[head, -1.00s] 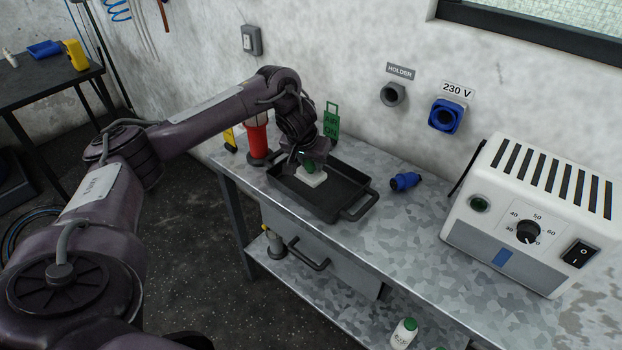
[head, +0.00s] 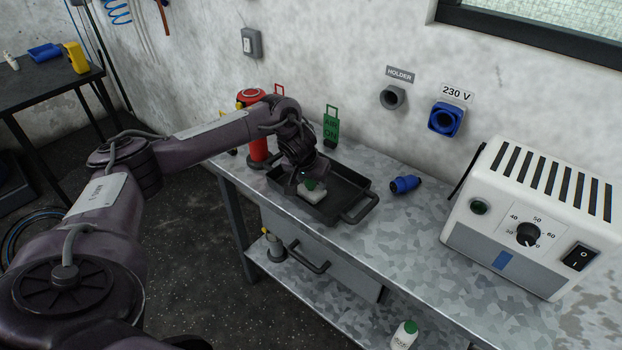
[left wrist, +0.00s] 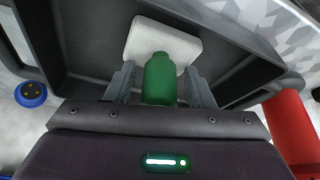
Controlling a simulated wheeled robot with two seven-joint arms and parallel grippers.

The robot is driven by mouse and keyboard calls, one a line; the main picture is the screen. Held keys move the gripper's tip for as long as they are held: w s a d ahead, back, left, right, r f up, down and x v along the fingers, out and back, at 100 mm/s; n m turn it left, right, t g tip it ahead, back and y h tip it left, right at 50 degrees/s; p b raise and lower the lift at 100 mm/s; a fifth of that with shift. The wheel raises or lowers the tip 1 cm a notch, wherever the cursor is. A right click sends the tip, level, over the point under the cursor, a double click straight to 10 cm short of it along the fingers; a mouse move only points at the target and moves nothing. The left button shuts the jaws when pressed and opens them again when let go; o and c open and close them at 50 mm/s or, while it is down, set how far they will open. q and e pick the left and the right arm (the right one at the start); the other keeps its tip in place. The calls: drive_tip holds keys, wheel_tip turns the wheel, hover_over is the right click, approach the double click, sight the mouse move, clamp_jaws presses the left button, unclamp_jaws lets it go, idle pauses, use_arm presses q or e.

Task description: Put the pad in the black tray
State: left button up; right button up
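The pad is a white block (head: 312,195) with a green grip on top. It lies low inside the black tray (head: 351,209), near the tray's middle, and seems to sit on its floor. In the left wrist view the white block (left wrist: 165,42) shows behind its upright green grip (left wrist: 160,80). My left gripper (left wrist: 160,88) is around the green grip, one finger on each side, with a narrow gap showing at both. In the head view my left gripper (head: 305,181) is just above the pad and partly hides it. My right gripper is out of view.
The tray stands on a metal bench (head: 400,240). A bottle (head: 404,335) is on the lower shelf.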

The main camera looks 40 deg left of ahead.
use_arm(q)
drive_tip(key=shift+r, duration=0.1)
drive_tip(key=p+v, duration=0.1)
drive_tip(key=v, duration=1.1)
drive_tip(key=shift+w+d, duration=0.1)
